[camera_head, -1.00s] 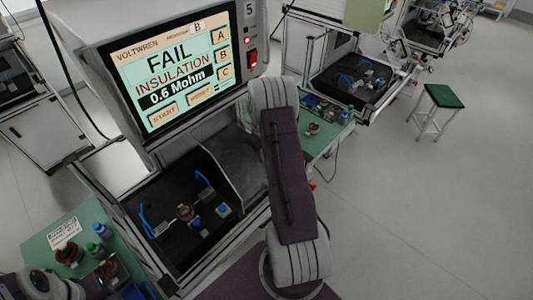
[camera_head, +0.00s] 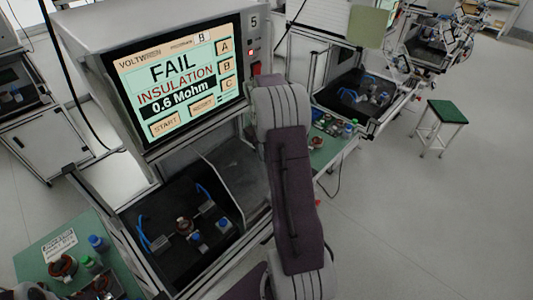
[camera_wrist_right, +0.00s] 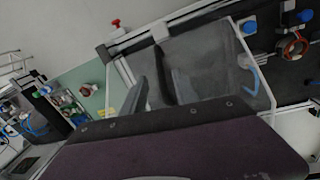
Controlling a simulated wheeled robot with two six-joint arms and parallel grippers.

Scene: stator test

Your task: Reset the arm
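My right arm (camera_head: 290,190) hangs down the middle of the head view, in front of the right side of the tester; its gripper is not visible there. In the right wrist view two dark fingers of my right gripper (camera_wrist_right: 150,65) stand a little apart with nothing seen between them, over the grey panel of the test bay. A purple link of mine fills the bottom of that view. Only a sliver of my left arm (camera_head: 28,291) shows at the bottom left of the head view; its gripper is out of view.
The tester screen (camera_head: 177,80) reads FAIL, INSULATION, 0.6 Mohm. A copper-wound stator (camera_head: 184,226) sits in the black bay below, among blue-topped clamps. A green bench (camera_head: 38,262) with parts is at left. A green-topped stool (camera_head: 447,111) stands on open floor at right.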

